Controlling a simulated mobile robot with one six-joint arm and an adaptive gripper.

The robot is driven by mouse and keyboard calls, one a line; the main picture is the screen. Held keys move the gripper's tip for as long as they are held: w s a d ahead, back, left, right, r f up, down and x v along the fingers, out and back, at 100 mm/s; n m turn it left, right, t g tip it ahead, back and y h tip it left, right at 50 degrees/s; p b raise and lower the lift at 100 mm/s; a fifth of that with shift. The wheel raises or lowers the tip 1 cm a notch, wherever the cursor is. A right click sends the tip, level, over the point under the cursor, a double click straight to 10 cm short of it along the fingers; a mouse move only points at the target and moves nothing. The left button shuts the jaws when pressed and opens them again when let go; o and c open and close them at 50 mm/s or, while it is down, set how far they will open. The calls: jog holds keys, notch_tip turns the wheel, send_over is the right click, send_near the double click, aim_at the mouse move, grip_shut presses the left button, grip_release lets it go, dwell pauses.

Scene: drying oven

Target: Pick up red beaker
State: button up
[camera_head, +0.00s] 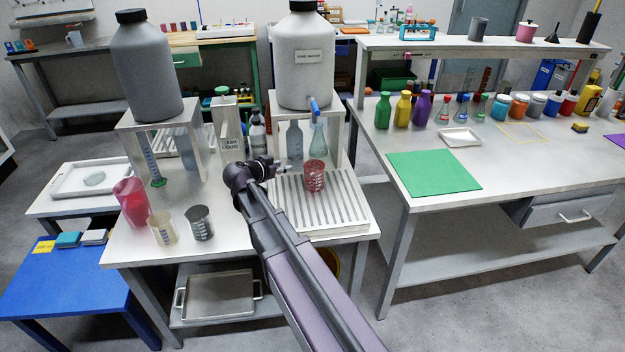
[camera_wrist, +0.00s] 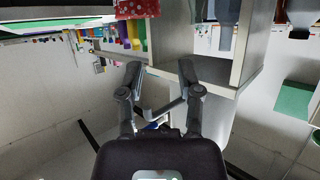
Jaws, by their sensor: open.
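A red beaker (camera_head: 314,176) with pale markings stands on the slatted rack (camera_head: 335,225), below the large grey carboy. My gripper (camera_head: 279,167) is just left of this beaker in the head view, apart from it. In the wrist view my gripper (camera_wrist: 160,73) has its two fingers spread with nothing between them. A red patterned surface, which looks like the beaker (camera_wrist: 137,9), shows at the top edge of that view, beyond the fingertips and partly cut off. A larger pinkish-red beaker (camera_head: 131,202) stands at the left of the same table.
A clear beaker (camera_head: 163,227) and a grey beaker (camera_head: 199,222) stand near the front left. A conical flask (camera_head: 319,138) and a carboy (camera_head: 305,60) on its stand are behind the rack. The right bench has a green mat (camera_head: 433,172).

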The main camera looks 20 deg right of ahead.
aim_at(314, 176)
jog(key=b+x, duration=0.3)
jog(key=x, duration=0.5)
jog(key=shift+d, duration=0.15)
jog(key=shift+w+f, duration=0.1)
jog(key=shift+f, duration=0.05)
jog(key=b+x, duration=0.1)
jog(key=x, duration=0.1)
jog(key=b+x, duration=0.1)
jog(key=x, duration=0.1)
jog(key=shift+f, duration=0.3)
jog(key=shift+w+d+f+b, duration=0.1)
jog(key=shift+w+d+b, duration=0.15)
jog(key=shift+d, duration=0.2)
jog(key=shift+s, duration=0.1)
jog(key=shift+c, duration=0.2)
